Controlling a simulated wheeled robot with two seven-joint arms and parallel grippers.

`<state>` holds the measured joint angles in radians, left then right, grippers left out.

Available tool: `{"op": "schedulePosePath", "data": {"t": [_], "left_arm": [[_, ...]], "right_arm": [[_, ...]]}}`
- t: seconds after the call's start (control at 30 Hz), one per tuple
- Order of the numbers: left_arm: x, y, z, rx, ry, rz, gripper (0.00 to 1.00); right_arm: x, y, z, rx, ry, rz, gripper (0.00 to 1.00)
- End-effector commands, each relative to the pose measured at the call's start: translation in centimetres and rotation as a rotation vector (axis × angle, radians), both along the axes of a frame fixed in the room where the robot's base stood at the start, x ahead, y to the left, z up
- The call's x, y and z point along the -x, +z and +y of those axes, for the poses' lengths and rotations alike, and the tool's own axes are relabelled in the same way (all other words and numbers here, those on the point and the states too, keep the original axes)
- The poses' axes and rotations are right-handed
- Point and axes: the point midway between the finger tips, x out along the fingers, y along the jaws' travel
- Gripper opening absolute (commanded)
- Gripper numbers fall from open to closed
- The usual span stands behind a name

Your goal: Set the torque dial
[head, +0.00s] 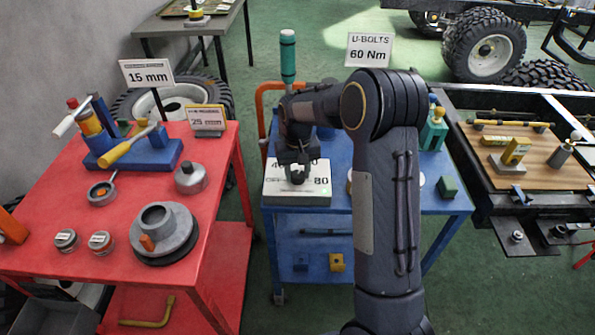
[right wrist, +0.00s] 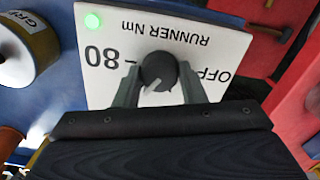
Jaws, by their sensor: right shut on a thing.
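The torque box is a white panel (head: 297,199) on the blue cart, with dark numbers; 80 reads at its right side in the head view. In the right wrist view the panel (right wrist: 215,48) shows "RUNNER Nm", "OFF", "80" and a lit green lamp (right wrist: 93,21). Its round dark dial (right wrist: 158,68) carries a pale pointer that slants to the lower left in that view, off both the OFF and 80 marks. My right gripper (head: 297,172) is over the panel, its fingers shut on the dial from both sides. My left gripper is not in view.
A sign (head: 370,50) reads "U-BOLTS 60 Nm" behind the blue cart (head: 400,200). A teal-topped tool (head: 288,55) stands upright behind my gripper. The red cart (head: 60,215) with parts is at left. A chassis with a wooden board (head: 510,165) is at right.

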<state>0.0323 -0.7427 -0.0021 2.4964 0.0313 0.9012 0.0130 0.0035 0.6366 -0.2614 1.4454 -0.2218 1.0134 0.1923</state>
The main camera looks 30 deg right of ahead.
Motion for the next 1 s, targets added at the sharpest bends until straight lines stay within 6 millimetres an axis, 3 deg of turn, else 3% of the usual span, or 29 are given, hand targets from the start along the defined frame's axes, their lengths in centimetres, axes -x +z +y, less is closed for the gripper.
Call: {"op": "schedulePosePath", "data": {"t": [0.2, 0.23, 0.4, 0.73, 1.0], "left_arm": [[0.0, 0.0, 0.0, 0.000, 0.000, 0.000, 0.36], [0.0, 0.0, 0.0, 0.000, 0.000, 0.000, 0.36], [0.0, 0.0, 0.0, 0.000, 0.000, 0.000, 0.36], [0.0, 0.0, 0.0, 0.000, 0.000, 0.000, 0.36], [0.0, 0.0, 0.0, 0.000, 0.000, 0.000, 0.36]], "right_arm": [[-0.1, 0.1, 0.0, 0.001, 0.001, -0.005, 0.14], [-0.1, 0.1, 0.0, 0.001, 0.001, -0.005, 0.38], [-0.1, 0.1, 0.0, 0.001, 0.001, -0.003, 0.58], [-0.1, 0.5, 0.0, 0.001, 0.002, -0.003, 0.58], [-0.1, 4.8, 0.0, 0.001, 0.002, -0.007, 0.58]]}}
